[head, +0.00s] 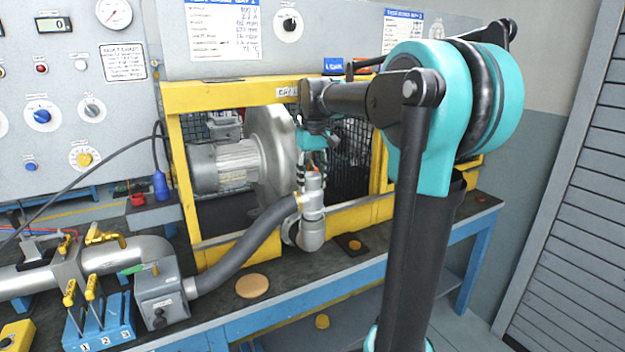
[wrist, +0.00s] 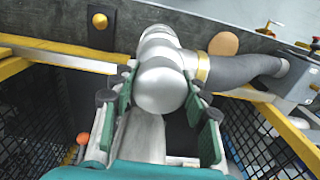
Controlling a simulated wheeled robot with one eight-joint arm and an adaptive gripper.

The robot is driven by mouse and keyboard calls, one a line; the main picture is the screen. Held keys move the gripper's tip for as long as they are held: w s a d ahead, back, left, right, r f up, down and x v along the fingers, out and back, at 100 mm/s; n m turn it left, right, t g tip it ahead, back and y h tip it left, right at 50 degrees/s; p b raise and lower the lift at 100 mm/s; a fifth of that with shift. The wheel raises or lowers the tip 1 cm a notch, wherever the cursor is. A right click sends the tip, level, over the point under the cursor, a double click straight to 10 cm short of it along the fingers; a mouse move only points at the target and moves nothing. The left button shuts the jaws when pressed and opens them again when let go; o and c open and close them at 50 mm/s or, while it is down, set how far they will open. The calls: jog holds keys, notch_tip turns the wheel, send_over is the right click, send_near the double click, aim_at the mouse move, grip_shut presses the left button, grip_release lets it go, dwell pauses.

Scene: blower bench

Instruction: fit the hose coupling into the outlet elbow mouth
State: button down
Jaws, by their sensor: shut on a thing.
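The silver hose coupling (head: 313,181) stands roughly upright under my gripper (head: 313,154), at the end of the grey hose (head: 247,251). The gripper is shut on it. In the wrist view the green finger pads of my gripper (wrist: 160,82) flank the coupling's rounded top (wrist: 162,92), and the brass-coloured ring (wrist: 203,66) joins it to the hose. The silver outlet elbow (head: 309,236) is directly below the coupling in the head view. The two look touching or overlapping. The elbow's mouth is hidden, so I cannot tell how deep the coupling sits.
The yellow frame (head: 222,93) with mesh surrounds the blower (head: 270,150) close behind the gripper. The hose runs left to a grey box (head: 160,296). A round tan disc (head: 252,286) lies on the dark bench. A blue rack (head: 100,325) with yellow-handled tools stands front left.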

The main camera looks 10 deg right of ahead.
jog(key=shift+f, duration=1.2)
dwell(0.8)
jog(key=c, duration=0.7)
grip_release()
notch_tip(320, 180, up, 12)
jog(key=shift+d+r, duration=0.1)
